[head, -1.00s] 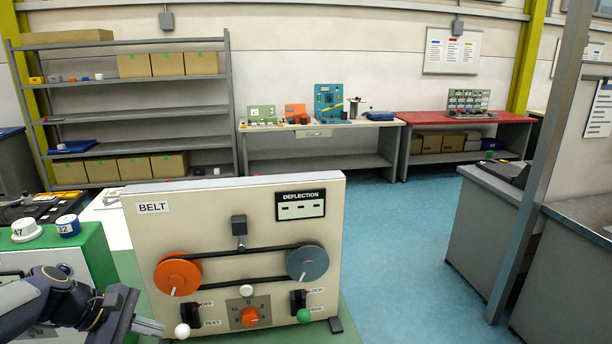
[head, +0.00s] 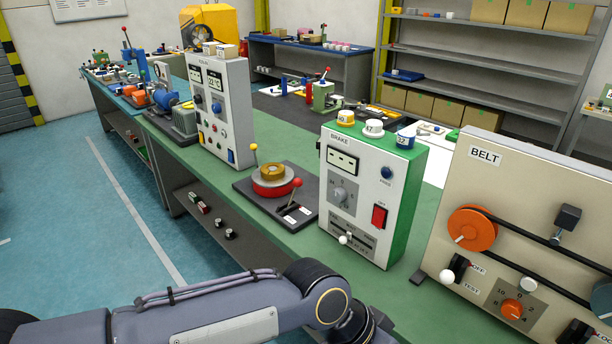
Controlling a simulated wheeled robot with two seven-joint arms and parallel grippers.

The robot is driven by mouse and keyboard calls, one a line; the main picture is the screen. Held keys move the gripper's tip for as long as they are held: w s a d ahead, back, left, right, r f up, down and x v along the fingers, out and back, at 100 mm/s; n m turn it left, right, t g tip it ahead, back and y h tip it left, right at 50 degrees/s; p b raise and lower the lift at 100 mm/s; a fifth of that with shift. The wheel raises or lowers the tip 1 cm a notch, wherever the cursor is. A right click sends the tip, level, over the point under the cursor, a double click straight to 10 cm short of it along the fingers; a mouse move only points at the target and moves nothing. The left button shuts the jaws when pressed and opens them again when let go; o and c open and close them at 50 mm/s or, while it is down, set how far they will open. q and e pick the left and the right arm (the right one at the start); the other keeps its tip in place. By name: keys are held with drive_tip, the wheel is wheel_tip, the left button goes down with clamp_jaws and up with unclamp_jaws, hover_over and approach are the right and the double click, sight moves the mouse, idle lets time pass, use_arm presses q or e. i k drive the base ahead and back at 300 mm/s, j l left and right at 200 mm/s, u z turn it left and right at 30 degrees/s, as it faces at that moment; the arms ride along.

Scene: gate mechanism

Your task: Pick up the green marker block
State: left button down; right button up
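I cannot make out a green marker block for certain in the head view. A small green patch (head: 452,135) shows on the white surface behind the brake box, too small to tell what it is. My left arm comes in along the bottom edge, in front of the green bench, and its wrist bends down out of the picture. The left gripper's fingers are below the edge and hidden. My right gripper is not in view.
The green bench (head: 292,240) carries the brake box (head: 350,205), the belt panel (head: 520,170), a dark plate with a red and yellow wheel (head: 273,180), and a tall white panel (head: 222,110). Shelves (head: 470,55) stand behind. Blue floor (head: 75,200) at left is clear.

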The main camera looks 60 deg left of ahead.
sight(193, 198)
drive_tip(key=u, duration=2.85)
drive_tip(key=i+j+z, duration=0.2)
drive_tip(key=i+j, duration=0.2)
drive_tip(key=i, duration=0.35)
drive_tip(key=i+j+z, duration=0.15)
drive_tip(key=i+j, duration=0.4)
drive_tip(key=i, duration=0.15)
drive_tip(key=i+j+z, duration=0.2)
drive_tip(key=i+j, duration=0.45)
drive_tip(key=i+j+z, duration=0.15)
drive_tip(key=i+j, duration=0.55)
drive_tip(key=i+j+z, duration=0.2)
drive_tip(key=i+j, duration=0.4)
drive_tip(key=j, duration=0.25)
drive_tip(key=i+j+z, duration=0.15)
drive_tip(key=j, duration=0.25)
drive_tip(key=i+j+z, duration=0.15)
drive_tip(key=j, duration=0.3)
drive_tip(key=i+j+z, duration=0.2)
drive_tip(key=j, duration=0.25)
drive_tip(key=j+z, duration=0.15)
drive_tip(key=j, duration=0.35)
drive_tip(key=i+j+z, duration=0.15)
drive_tip(key=j, duration=0.35)
